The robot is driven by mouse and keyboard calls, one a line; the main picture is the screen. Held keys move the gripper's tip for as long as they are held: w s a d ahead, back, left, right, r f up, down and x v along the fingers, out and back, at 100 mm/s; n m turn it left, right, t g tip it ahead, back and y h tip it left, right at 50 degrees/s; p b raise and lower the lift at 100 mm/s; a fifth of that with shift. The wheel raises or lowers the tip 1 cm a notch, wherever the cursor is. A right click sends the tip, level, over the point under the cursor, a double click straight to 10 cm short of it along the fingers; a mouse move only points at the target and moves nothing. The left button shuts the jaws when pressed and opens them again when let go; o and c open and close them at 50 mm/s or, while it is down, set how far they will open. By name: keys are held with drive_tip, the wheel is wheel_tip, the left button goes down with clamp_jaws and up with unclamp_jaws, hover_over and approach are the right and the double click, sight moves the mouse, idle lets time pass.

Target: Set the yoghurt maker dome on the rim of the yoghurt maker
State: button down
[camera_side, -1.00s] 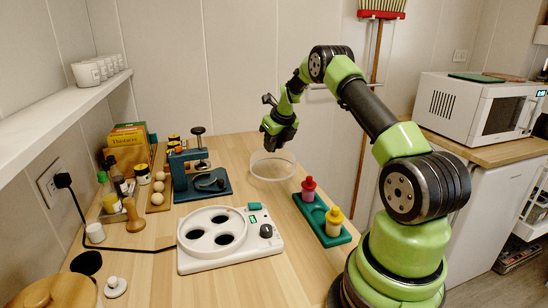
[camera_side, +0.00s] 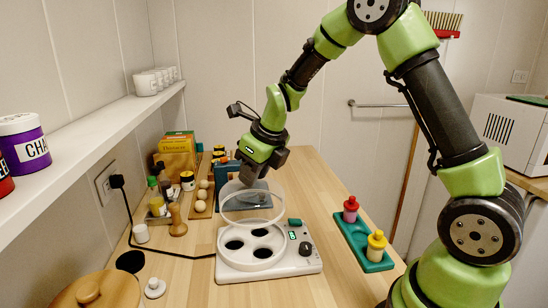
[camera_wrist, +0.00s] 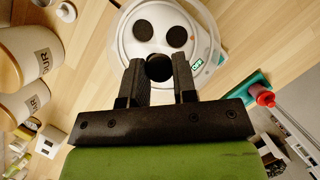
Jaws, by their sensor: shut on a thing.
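The clear yoghurt maker dome (camera_side: 250,206) hangs in the side view above the white yoghurt maker (camera_side: 285,267). My gripper (camera_side: 254,178) is shut on the dome from above. The dome's lower rim appears a little above the maker's round rim, with a gap that is hard to judge through the clear wall. The maker has dark round wells, a green display and a knob. In the wrist view, my gripper's fingers (camera_wrist: 160,78) reach over the maker (camera_wrist: 135,48); the dome's clear edge shows faintly around it, and the exact grip is hard to see.
A green tray (camera_side: 361,240) with a red and a yellow bottle stands right of the maker. A dark blue press (camera_side: 226,168), eggs, bottles and boxes stand behind and left. A black cord (camera_side: 165,252) runs to the maker. A wooden lid (camera_side: 95,290) lies front left.

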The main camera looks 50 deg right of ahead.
drive_tip(key=shift+s+a+f, duration=0.1)
drive_tip(key=shift+s+a, duration=0.3)
drive_tip(key=shift+a, duration=0.4)
drive_tip(key=shift+f, duration=3.1)
drive_tip(key=shift+f, duration=0.6)
drive_tip(key=shift+c, duration=1.7)
unclamp_jaws()
drive_tip(key=shift+r, duration=0.1)
drive_tip(key=shift+r, duration=3.45)
